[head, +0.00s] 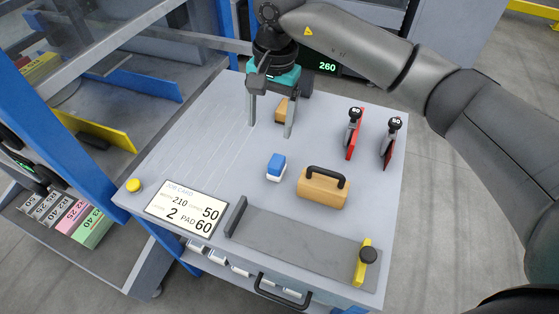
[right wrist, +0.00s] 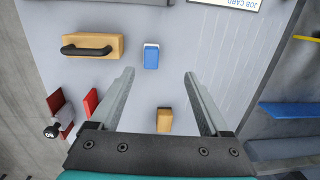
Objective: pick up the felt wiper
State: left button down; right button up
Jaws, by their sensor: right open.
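My right gripper (head: 270,130) is open and empty, pointing down above the back half of the grey table. A small tan block (head: 281,110) with a dark end lies near its fingers. In the right wrist view the tan block (right wrist: 164,121) appears between the two fingers (right wrist: 159,72), closer to the palm than to the tips. It looks like the felt wiper, but I cannot be sure. A small blue-and-white block (head: 276,167) lies apart, in front of the fingers; it also shows in the right wrist view (right wrist: 151,56). My left gripper is out of view.
A wooden block with a black handle (head: 323,188) sits right of the blue block. Two red-based pieces with black knobs (head: 353,133) stand farther back. A grey channel with a yellow stop (head: 364,262) and a job card (head: 187,211) lie in front. The table's left-back surface is clear.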

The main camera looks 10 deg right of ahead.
jog(key=d, duration=0.2)
jog(key=h+b, duration=0.1)
jog(key=b, duration=0.1)
send_over(277, 161)
jog(key=f, duration=0.8)
jog(key=shift+d+f, duration=0.15)
jog(key=shift+d, duration=0.15)
jog(key=shift+f, duration=0.85)
jog(key=f, duration=0.2)
jog(key=f+b, duration=0.1)
jog(key=shift+a+f, duration=0.35)
jog(key=shift+a, duration=0.05)
jog(key=shift+f, duration=0.5)
jog(key=shift+c, duration=0.5)
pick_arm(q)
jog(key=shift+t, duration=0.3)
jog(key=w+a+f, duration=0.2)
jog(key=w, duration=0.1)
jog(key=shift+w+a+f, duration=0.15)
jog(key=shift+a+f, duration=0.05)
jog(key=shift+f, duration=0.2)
pick_arm(e)
grip_shut()
